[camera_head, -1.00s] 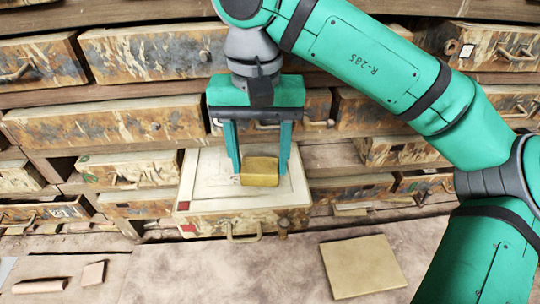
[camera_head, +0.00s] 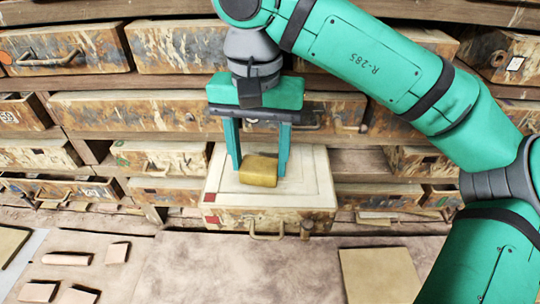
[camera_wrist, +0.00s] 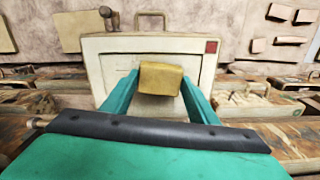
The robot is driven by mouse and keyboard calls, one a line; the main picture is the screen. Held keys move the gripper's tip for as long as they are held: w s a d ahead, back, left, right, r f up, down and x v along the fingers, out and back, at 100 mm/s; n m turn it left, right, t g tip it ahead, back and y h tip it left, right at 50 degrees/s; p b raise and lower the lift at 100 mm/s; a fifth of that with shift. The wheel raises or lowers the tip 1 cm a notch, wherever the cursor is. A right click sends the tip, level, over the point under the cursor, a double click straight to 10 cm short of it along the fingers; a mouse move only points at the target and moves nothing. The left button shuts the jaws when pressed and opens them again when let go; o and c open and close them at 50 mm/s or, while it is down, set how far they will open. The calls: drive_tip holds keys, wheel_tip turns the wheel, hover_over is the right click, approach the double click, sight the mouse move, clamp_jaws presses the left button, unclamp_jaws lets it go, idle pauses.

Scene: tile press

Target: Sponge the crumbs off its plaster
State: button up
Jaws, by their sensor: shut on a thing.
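My gripper (camera_head: 259,172) is shut on a yellow sponge (camera_head: 259,170), one teal finger at each side of it. The sponge also shows between the fingers in the wrist view (camera_wrist: 160,78). It is over the pale plaster face (camera_head: 305,178) of an open drawer-like box with a front handle. I cannot tell whether the sponge touches the plaster. No crumbs can be made out on the plaster; the part under the sponge and behind the gripper is hidden. A red square (camera_head: 210,196) marks one corner of the box.
Worn drawers (camera_head: 150,157) fill the rack behind and beside the box. On the bench in front lie a tan square tile (camera_head: 380,277) at right and several small pinkish pieces (camera_head: 67,259) at left. A small knob (camera_head: 306,229) stands by the box's front edge. The bench middle is clear.

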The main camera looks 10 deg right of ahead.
drive_tip(key=shift+w+a+f, duration=0.1)
drive_tip(key=shift+w+a, duration=0.15)
drive_tip(key=shift+a, duration=0.9)
drive_tip(key=shift+w+a, duration=0.2)
drive_tip(key=shift+a, duration=0.95)
drive_tip(key=shift+w, duration=0.4)
drive_tip(key=shift+s+d+r, duration=0.1)
drive_tip(key=shift+s+d, duration=0.05)
drive_tip(key=shift+d, duration=0.7)
drive_tip(key=shift+s+d+r, duration=0.1)
drive_tip(key=shift+s+d, duration=0.05)
drive_tip(key=shift+d, duration=0.65)
drive_tip(key=shift+s+d+f, duration=0.1)
drive_tip(key=shift+d, duration=0.8)
drive_tip(key=shift+s+d, duration=0.3)
drive_tip(key=shift+d, duration=0.4)
drive_tip(key=shift+s+d, duration=0.2)
drive_tip(key=shift+d, duration=0.85)
drive_tip(key=shift+s+d, duration=0.15)
drive_tip(key=shift+d, duration=0.85)
drive_tip(key=shift+s+d, duration=0.2)
drive_tip(key=shift+d, duration=0.85)
drive_tip(key=shift+a, duration=0.1)
